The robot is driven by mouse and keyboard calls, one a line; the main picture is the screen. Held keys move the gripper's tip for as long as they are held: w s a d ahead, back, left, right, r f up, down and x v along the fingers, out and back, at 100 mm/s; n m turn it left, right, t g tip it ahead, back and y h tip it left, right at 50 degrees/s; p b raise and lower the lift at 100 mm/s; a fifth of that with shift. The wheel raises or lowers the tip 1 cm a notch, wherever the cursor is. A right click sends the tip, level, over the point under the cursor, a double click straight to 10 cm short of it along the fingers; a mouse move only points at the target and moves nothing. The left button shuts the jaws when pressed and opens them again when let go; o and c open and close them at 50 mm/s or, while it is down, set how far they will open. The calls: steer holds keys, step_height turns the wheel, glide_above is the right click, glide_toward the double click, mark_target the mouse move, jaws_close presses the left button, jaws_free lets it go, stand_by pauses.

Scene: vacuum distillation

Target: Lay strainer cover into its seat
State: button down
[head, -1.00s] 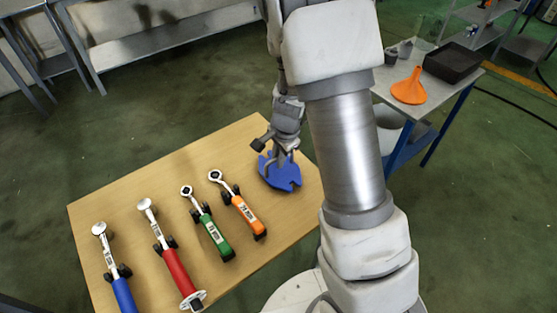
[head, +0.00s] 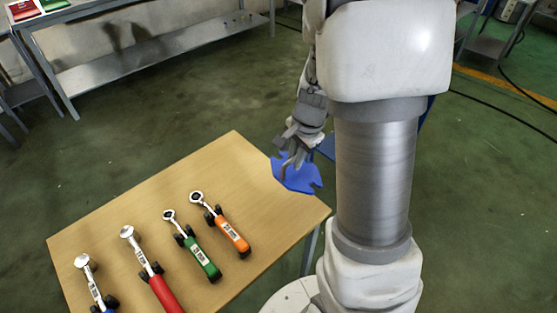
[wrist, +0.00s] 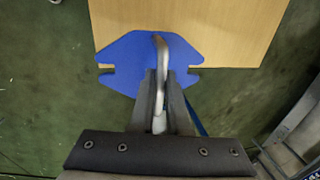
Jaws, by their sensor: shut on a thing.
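The strainer cover is a flat blue plate with notched edges and a grey bent handle. In the head view the blue cover (head: 303,178) hangs from my gripper (head: 291,160) at the far right edge of the wooden table. In the wrist view the cover (wrist: 128,52) lies just beyond my gripper (wrist: 160,92), partly over the table edge and partly over the floor. My gripper is shut on the cover's grey handle (wrist: 161,48). I cannot make out the cover's seat in these frames.
The wooden table (head: 150,190) holds several tools in a row: an orange-handled one (head: 232,235), a green-handled one (head: 203,258), a red-handled one (head: 160,288) and a blue-handled one (head: 92,285). A metal bench (head: 150,55) stands at the back. Green floor lies open beyond the table.

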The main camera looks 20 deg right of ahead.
steer(key=shift+s+d+r, duration=0.25)
steer(key=shift+d+r, duration=0.15)
steer(key=shift+d, duration=0.05)
steer(key=shift+w+a+f+n, duration=0.2)
steer(key=shift+a+f+n, duration=0.1)
steer(key=shift+n, duration=0.5)
steer(key=w+a+f+n+g+y, duration=0.1)
steer(key=w+a+f+n+g, duration=0.1)
steer(key=a+f+n, duration=0.3)
steer(key=shift+w+a+n, duration=0.45)
steer(key=shift+a+n, duration=1.3)
steer(key=shift+n, duration=1.75)
